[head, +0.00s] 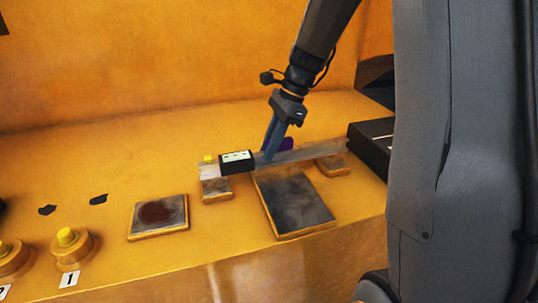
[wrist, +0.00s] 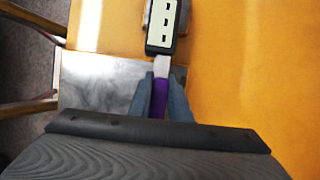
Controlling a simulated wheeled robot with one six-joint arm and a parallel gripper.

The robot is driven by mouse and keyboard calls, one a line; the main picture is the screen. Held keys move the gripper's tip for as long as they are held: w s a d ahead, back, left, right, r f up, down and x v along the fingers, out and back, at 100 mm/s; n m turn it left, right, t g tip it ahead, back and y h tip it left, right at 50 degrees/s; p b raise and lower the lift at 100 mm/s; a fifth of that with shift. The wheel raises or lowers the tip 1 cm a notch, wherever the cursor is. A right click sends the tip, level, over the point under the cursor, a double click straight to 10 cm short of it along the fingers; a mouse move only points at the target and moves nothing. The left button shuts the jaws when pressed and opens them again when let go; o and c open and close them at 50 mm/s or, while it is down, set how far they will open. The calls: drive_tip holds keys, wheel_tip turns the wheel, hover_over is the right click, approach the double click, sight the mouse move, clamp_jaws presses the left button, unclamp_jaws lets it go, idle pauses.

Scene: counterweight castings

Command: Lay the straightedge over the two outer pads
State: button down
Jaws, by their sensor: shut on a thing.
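The straightedge (head: 312,151) is a long grey bar with a purple grip (head: 287,144) and a black box (head: 237,161) with a pale face. My gripper (head: 268,153) is shut on the straightedge at its purple grip, which shows between the fingers in the wrist view (wrist: 158,98). The bar spans above a small left outer pad (head: 217,191) and a small right outer pad (head: 333,166). It crosses the back of a larger dark pad (head: 293,205) between them. I cannot tell whether the bar touches the outer pads or hangs just above them.
A square plate with a dark round patch (head: 158,215) lies to the left. Yellow knobs (head: 72,243) with number labels stand farther left. A black box-like object (head: 371,148) is close to the bar's right end. A yellow wall rises behind.

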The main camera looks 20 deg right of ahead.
drive_tip(key=shift+f, duration=1.3)
drive_tip(key=c, duration=1.6)
unclamp_jaws()
drive_tip(key=shift+f, duration=0.15)
drive_tip(key=shift+c, duration=0.2)
drive_tip(key=b+v, duration=0.2)
drive_tip(key=v, duration=1)
